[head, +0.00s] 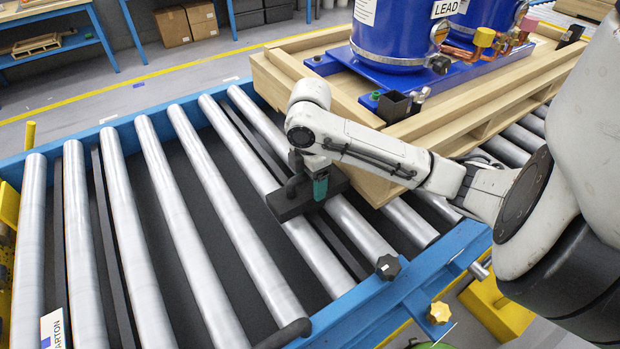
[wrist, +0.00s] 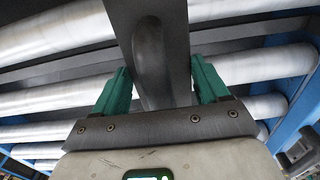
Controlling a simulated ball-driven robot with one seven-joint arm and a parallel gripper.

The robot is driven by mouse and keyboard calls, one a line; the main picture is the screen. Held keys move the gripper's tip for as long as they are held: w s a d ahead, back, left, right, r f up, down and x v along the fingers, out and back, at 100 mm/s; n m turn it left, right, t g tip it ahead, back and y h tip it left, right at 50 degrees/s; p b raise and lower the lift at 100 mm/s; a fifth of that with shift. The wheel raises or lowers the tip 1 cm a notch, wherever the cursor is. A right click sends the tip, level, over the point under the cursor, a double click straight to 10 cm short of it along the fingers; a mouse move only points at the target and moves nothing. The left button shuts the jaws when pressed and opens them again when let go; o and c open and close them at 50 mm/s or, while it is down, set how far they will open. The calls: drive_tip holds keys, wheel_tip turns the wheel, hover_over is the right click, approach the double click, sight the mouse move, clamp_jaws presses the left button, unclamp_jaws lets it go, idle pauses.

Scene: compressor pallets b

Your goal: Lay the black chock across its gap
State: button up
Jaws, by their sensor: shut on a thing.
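The black chock (head: 284,206) is a dark block with a raised handle, seen over the rollers beside the wooden pallet's near corner. My gripper (head: 318,180) is shut on it, with a teal finger showing. In the wrist view the teal fingers (wrist: 160,68) stand on either side of the handle of the chock (wrist: 178,25). The chock's underside is hidden, so I cannot tell whether it touches the rollers (head: 238,215). Dark gaps lie between the rollers; which gap is the chock's own is not marked in view.
A wooden pallet (head: 362,113) carries blue compressor tanks (head: 392,30) at the right, close to my arm. The conveyor's blue frame (head: 345,305) bears a black knob (head: 388,267) and a yellow knob (head: 439,313). The rollers at the left are free of loads.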

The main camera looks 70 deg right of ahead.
drive_tip(key=shift+f+b, duration=0.3)
drive_tip(key=shift+f, duration=0.15)
drive_tip(key=o, duration=1.3)
wheel_tip(320, 180, up, 11)
drive_tip(key=shift+f+p, duration=0.1)
drive_tip(key=shift+p, duration=0.6)
